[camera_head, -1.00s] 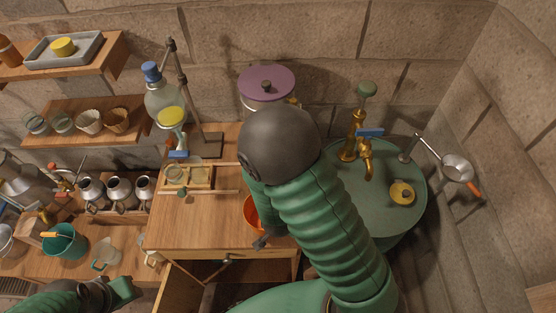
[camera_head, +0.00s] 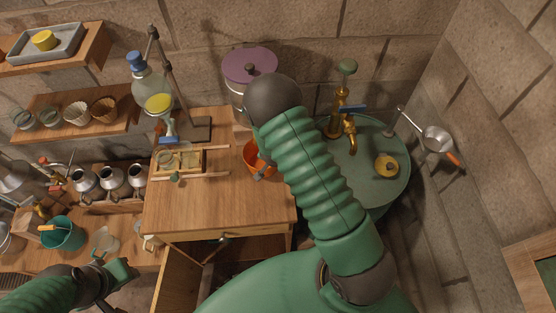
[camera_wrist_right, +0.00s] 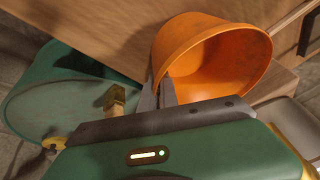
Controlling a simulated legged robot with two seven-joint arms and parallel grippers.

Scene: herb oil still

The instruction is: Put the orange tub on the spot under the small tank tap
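The orange tub (camera_head: 256,158) is above or on the right part of the wooden table, partly hidden by my right arm. My right gripper (camera_head: 264,172) is at its near rim. In the right wrist view the tub (camera_wrist_right: 220,60) shows its open mouth, and the fingers of the right gripper (camera_wrist_right: 158,95) pinch its wall. I cannot tell whether its base touches the table. A purple-lidded pot (camera_head: 250,65) stands behind; my arm hides its lower right side.
The wooden table (camera_head: 200,208) has clear room in front and left. A wooden frame (camera_head: 190,162) and a stand with a flask (camera_head: 148,85) are at its back left. A yellow-topped item (camera_head: 386,166) sits on the green basin. A drawer (camera_head: 180,285) is open below.

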